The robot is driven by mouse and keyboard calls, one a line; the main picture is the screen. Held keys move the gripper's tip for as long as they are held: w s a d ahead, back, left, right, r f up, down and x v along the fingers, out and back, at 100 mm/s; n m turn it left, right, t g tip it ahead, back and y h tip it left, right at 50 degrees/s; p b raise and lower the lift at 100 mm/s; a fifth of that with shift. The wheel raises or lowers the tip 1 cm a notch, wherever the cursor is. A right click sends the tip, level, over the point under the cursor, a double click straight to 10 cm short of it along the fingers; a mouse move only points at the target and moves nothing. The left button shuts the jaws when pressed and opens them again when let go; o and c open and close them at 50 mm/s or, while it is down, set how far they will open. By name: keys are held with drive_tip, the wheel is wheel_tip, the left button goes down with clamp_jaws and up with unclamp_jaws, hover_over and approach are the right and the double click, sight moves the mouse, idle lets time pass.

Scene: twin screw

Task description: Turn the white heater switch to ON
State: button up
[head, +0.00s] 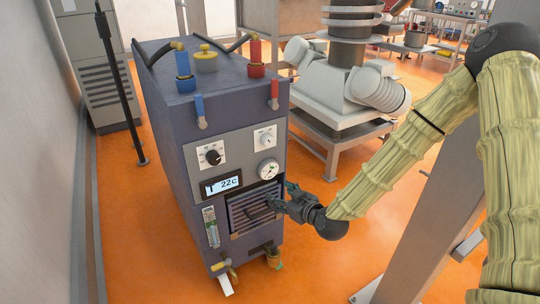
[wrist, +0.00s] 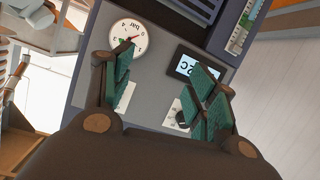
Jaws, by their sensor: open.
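The white heater switch (head: 265,137) is a pale rotary knob on a light plate, at the upper right of the dark blue machine's front panel. In the wrist view, which is turned over, a pale plate (wrist: 126,96) shows beside the left finger, and the knob itself is mostly hidden. My gripper (head: 277,197) is open and empty in front of the machine's lower grille, below and to the right of the switch. In the wrist view my gripper (wrist: 162,80) has its green-padded fingers spread apart, facing the panel.
A black knob (head: 212,157), a round gauge (head: 267,169) and a lit display (head: 221,185) reading 22C share the panel. Blue (head: 200,111) and red (head: 274,95) levers hang above. A grey stand (head: 330,130) with white machinery is to the right. Orange floor lies around.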

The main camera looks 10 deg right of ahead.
sight(270, 142)
drive_tip(key=w+d+r+n+t+b, duration=0.2)
drive_tip(key=w+d+r+t+b, duration=0.15)
drive_tip(key=w+r, duration=0.45)
drive_tip(key=shift+t+y, duration=0.25)
drive_tip(key=shift+y, duration=0.05)
drive_tip(key=x, duration=0.3)
drive_tip(key=r+x, duration=0.1)
drive_tip(key=x, duration=0.2)
drive_tip(key=a+x, duration=0.1)
drive_tip(key=x, duration=0.2)
drive_tip(key=shift+s+r, duration=0.25)
drive_tip(key=shift+r, duration=0.15)
drive_tip(key=shift+m, duration=0.3)
drive_tip(key=c, duration=1)
